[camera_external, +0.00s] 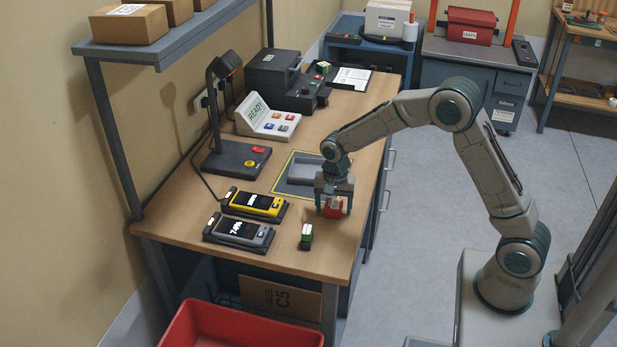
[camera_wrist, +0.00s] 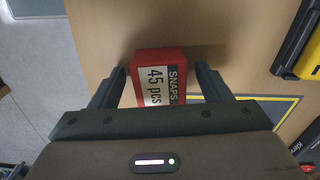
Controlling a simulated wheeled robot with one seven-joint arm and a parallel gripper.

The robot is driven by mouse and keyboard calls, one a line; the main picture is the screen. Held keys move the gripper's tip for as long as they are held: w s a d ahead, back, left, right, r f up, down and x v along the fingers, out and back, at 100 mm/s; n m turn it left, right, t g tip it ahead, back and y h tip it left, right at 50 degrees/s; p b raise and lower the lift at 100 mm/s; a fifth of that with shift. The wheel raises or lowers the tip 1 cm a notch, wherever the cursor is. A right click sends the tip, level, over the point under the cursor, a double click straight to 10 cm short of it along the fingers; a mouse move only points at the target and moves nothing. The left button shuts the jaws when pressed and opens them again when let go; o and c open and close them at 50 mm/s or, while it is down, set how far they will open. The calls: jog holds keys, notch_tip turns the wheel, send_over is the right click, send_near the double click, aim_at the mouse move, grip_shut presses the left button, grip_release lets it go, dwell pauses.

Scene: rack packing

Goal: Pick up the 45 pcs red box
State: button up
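In the external view the red box (camera_external: 333,208) shows low between the fingers, near the bench's right edge. My gripper (camera_wrist: 161,82) points down with one finger on each side of the box. A narrow gap shows between each finger and the box, so the gripper looks open. In the external view my gripper (camera_external: 334,199) partly hides the box.
A grey tray (camera_external: 307,167) on a yellow-bordered mat lies just behind my gripper. A small green-and-white box (camera_external: 306,236) stands in front. Yellow (camera_external: 255,204) and grey (camera_external: 239,232) handheld devices lie left. A lamp (camera_external: 233,157) stands farther back. A red bin (camera_external: 240,328) is below the bench's front.

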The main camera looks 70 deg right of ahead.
jog(key=c, duration=1)
jog(key=shift+c, duration=0.2)
jog(key=shift+r, duration=0.1)
